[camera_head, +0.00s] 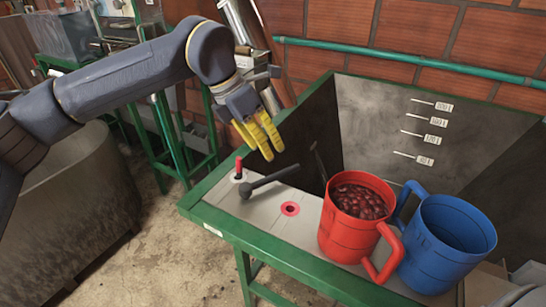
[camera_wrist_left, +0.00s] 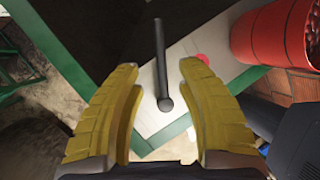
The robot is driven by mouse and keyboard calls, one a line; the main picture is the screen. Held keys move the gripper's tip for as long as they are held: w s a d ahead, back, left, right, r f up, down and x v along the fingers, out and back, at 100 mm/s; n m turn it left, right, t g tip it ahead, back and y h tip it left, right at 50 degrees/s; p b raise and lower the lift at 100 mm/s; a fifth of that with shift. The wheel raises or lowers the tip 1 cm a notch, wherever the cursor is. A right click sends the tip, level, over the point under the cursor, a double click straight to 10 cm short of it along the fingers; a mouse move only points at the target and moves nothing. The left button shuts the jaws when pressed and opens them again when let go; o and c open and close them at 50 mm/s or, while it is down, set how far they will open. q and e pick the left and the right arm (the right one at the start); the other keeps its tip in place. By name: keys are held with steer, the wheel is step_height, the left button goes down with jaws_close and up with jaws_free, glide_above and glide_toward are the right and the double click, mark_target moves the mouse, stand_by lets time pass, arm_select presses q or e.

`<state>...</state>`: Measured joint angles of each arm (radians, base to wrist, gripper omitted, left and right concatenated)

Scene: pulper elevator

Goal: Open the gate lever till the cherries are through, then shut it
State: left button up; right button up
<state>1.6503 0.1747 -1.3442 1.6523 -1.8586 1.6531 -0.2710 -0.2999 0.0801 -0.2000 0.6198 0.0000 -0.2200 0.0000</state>
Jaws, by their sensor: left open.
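The gate lever (camera_head: 272,181) is a dark rod with a ball end, lying at an angle over the light plate at the hopper's front left corner. In the left wrist view the lever (camera_wrist_left: 161,62) lies between my finger tips, with its ball end toward me. My left gripper (camera_head: 259,139) has yellow fingers and is open above the lever, apart from it in the head view. Dark red cherries (camera_head: 361,201) fill the red jug (camera_head: 347,238), which stands upright on the ledge. My right gripper is not in view.
A blue jug (camera_head: 443,243) stands right of the red one. A red-tipped peg (camera_head: 239,168) and a red ring mark (camera_head: 290,209) are on the plate. The deep hopper (camera_head: 393,110) has level labels on its wall. A grey tub (camera_head: 70,213) stands at left.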

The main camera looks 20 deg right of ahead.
arm_select(q)
steer(key=shift+v, duration=1.6)
